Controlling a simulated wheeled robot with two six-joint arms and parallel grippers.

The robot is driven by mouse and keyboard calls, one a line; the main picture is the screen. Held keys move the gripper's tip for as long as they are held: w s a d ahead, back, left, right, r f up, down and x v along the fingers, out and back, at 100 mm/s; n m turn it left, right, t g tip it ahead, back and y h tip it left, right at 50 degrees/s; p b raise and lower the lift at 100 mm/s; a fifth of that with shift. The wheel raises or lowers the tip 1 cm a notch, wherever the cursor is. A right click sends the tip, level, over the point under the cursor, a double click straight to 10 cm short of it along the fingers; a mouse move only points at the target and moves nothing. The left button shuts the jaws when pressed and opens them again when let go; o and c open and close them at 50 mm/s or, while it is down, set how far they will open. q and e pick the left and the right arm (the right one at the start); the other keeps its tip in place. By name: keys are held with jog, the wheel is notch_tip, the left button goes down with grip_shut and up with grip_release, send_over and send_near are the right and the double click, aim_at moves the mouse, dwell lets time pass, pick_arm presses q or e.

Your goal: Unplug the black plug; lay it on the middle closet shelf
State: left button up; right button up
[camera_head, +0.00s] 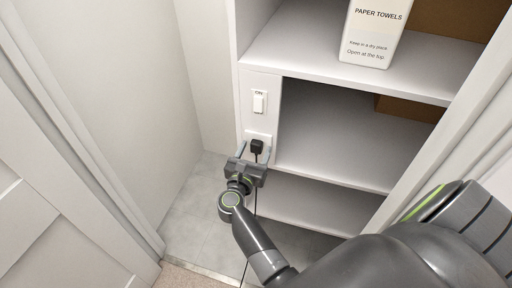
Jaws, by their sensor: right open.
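The black plug (257,146) sits at a white outlet plate (249,137) low on the white side panel of the closet. Its black cord runs down behind my right gripper toward the floor. My right gripper (253,149) is open, with one finger on each side of the plug. I cannot tell whether the fingers touch it. The middle closet shelf (318,165) is to the right of the plug and its visible part is bare. My left gripper is not in view.
A white switch (259,102) is above the outlet. A paper towels package (371,32) stands on the upper shelf (300,58). Brown boxes (408,108) are deeper in the closet. A white door (40,215) is at left, and a door frame (440,120) borders the right.

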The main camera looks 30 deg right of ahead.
dwell(0.5)
jog(key=shift+c, duration=0.3)
grip_shut()
jog(key=shift+s, duration=0.1)
